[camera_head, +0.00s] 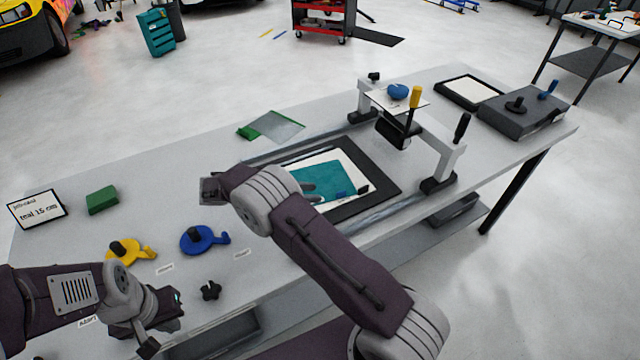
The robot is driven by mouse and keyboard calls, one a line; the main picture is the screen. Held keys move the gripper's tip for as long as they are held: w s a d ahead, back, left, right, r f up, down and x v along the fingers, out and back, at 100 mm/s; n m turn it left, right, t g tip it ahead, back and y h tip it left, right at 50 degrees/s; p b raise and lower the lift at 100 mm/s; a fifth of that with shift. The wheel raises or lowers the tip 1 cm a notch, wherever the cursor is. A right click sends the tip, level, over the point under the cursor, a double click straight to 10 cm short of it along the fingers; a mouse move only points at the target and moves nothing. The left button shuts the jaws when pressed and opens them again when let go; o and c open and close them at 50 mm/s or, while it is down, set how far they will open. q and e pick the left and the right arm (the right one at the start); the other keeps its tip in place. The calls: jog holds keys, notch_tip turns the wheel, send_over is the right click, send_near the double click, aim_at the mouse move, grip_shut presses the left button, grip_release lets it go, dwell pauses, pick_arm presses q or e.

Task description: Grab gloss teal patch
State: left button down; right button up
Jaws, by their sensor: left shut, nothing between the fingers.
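The teal patch (333,173) lies on a white backing sheet (353,166) on a black mat (375,170) in the middle of the table. My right arm crosses in front of it and hides its near left part. A dark shape and small blue marks show on the patch; I cannot tell what they are. My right gripper (210,190) is left of the patch, with its fingers not clearly visible. My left gripper (160,325) is at the table's front left, shut and empty, well away from the patch.
A frame with a yellow handle (414,97) spans rails at the mat's right. A yellow tool (131,252), a blue tool (203,239) and a black knob (210,290) lie near my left gripper.

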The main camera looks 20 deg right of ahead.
aim_at(336, 193)
jog(key=p+x, duration=0.1)
jog(key=x, duration=0.8)
jog(key=shift+d, duration=0.1)
grip_shut()
